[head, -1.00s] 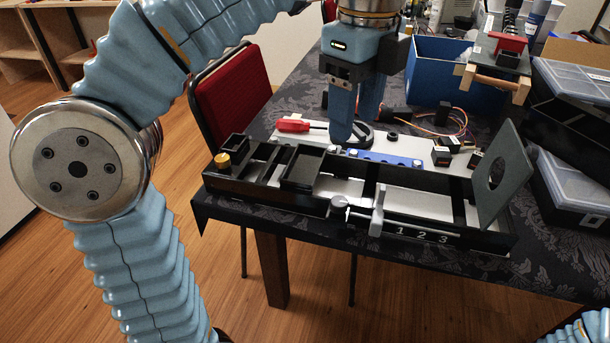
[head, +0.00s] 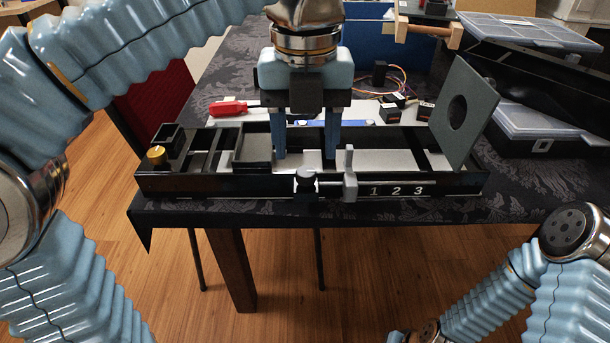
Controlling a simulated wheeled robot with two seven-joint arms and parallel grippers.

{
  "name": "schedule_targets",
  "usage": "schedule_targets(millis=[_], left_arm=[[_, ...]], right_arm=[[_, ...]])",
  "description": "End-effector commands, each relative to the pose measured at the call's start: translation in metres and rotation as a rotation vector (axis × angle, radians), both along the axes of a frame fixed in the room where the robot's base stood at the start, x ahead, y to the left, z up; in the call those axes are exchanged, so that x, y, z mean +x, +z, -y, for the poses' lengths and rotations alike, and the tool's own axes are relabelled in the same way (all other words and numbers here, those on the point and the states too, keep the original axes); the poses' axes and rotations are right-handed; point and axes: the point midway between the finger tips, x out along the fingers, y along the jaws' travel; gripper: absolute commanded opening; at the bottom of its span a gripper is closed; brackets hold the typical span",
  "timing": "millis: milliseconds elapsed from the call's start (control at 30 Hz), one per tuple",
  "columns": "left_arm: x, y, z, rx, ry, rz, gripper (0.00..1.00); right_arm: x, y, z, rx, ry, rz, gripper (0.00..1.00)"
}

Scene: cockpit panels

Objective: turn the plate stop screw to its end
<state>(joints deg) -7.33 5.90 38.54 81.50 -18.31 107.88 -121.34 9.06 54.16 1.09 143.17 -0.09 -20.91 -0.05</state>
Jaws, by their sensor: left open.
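A long black fixture (head: 225,184) lies along the table's front edge. A brass knob (head: 156,156) stands at its left end. I cannot tell which knob is the plate stop screw. A dark plate with a round hole (head: 477,101) stands tilted at the right end. My left gripper (head: 306,154) points down, open and empty, its fingers apart above the fixture's middle, behind the grey knob. My right arm shows at lower right; its gripper is not visible.
A red screwdriver (head: 229,108), a blue strip (head: 360,122) and small black blocks with orange wires lie behind the fixture. A blue box (head: 385,45) and clear-lidded cases (head: 542,133) stand farther back and right. The floor before the table is clear.

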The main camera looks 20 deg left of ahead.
Motion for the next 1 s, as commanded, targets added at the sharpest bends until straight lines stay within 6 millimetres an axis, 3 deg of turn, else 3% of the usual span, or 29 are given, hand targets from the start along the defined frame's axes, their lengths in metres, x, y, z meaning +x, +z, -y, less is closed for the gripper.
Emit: schedule_targets(millis=[33,200,600,900,1000], left_arm=[[0.000,-0.013,-0.001,0.003,0.003,-0.002,0.55],[0.000,-0.033,0.000,0.001,0.002,-0.001,0.55],[0.000,-0.040,0.000,-0.001,0.002,-0.001,0.55],[0.000,-0.040,0.000,-0.001,0.002,-0.001,0.09],[0.000,-0.040,0.000,0.000,0.002,-0.001,0.00]], right_arm=[[0.001,-0.006,0.001,-0.002,-0.003,0.001,0.00],[0.002,-0.011,0.004,-0.005,-0.007,0.003,0.00],[0.002,-0.012,0.005,-0.007,-0.009,0.004,0.00],[0.002,-0.012,0.004,-0.007,-0.007,0.004,0.00],[0.002,-0.012,0.004,-0.007,-0.007,0.004,0.00]])
